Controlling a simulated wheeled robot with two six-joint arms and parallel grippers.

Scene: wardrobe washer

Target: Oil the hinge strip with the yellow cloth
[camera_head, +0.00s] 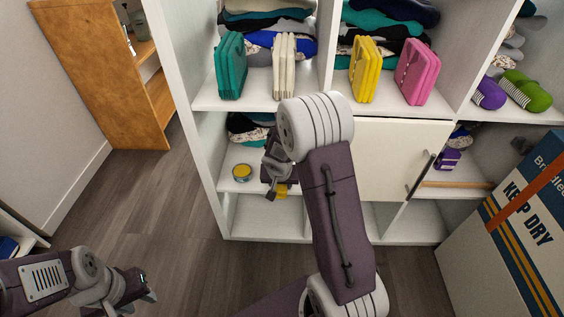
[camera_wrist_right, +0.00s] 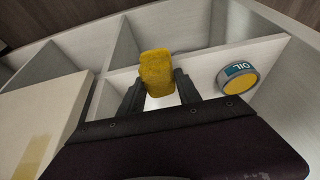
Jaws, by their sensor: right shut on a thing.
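My right gripper (camera_wrist_right: 159,90) is shut on a yellow cloth (camera_wrist_right: 157,72), which sticks out beyond the fingertips in the right wrist view. In the head view the cloth (camera_head: 281,190) shows below the right gripper (camera_head: 277,187), in front of the left cubby of the shelf unit. A round oil tin (camera_wrist_right: 238,78) with a yellow top and a teal "OIL" label stands beside the cloth, apart from it; it also shows in the head view (camera_head: 241,172). I cannot make out the hinge strip clearly. My left gripper (camera_head: 132,297) is low at the left, its jaws unclear.
The white shelf unit (camera_head: 220,106) holds green, cream, yellow and pink folded bundles. A white door (camera_head: 392,160) with a dark handle covers the middle cubby. A "KEEP DRY" box (camera_head: 520,245) stands at right, a wooden cabinet (camera_head: 88,70) at left. Floor is clear between.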

